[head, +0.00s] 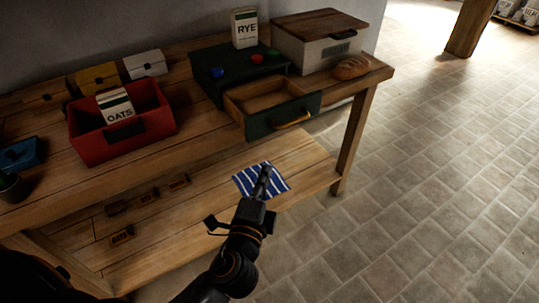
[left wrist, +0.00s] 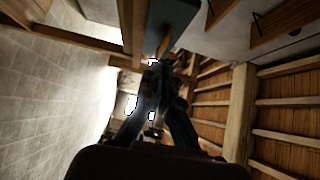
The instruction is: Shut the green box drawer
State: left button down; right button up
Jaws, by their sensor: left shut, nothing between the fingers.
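The dark green box (head: 235,77) stands on the wooden workbench. Its drawer (head: 262,122) is pulled well out towards me and looks empty. The green drawer front has a yellow-gold handle (head: 293,120). My left gripper (head: 264,172) is shut and empty, below and in front of the drawer front in the head view, apart from it as far as I can tell. In the left wrist view the drawer front (left wrist: 172,18) and handle (left wrist: 164,44) show just beyond the fingertips (left wrist: 158,68). My right gripper is not in view.
A blue-striped cloth (head: 243,182) lies on the lower shelf.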

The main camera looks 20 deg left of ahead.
aim_at(243, 110)
pick_arm(q)
jog(key=shift+w+a+p, duration=0.4)
jog(key=shift+w+a, duration=0.35)
jog(key=shift+w, duration=1.35)
jog(key=shift+w+a+p, duration=0.45)
jog(key=shift+w+a, duration=0.3)
jog(key=shift+w, duration=1.3)
jog(key=shift+w+a+p, duration=0.4)
jog(key=shift+w+a, duration=0.35)
jog(key=shift+w, duration=1.35)
jog(key=shift+a, duration=0.1)
jog(key=w+a, duration=0.2)
jog(key=a, duration=0.1)
jog(key=w+a, duration=0.5)
jog(key=a, duration=0.1)
jog(key=shift+w+a+r+b, duration=0.1)
jog(key=shift+w+a+b, duration=0.2)
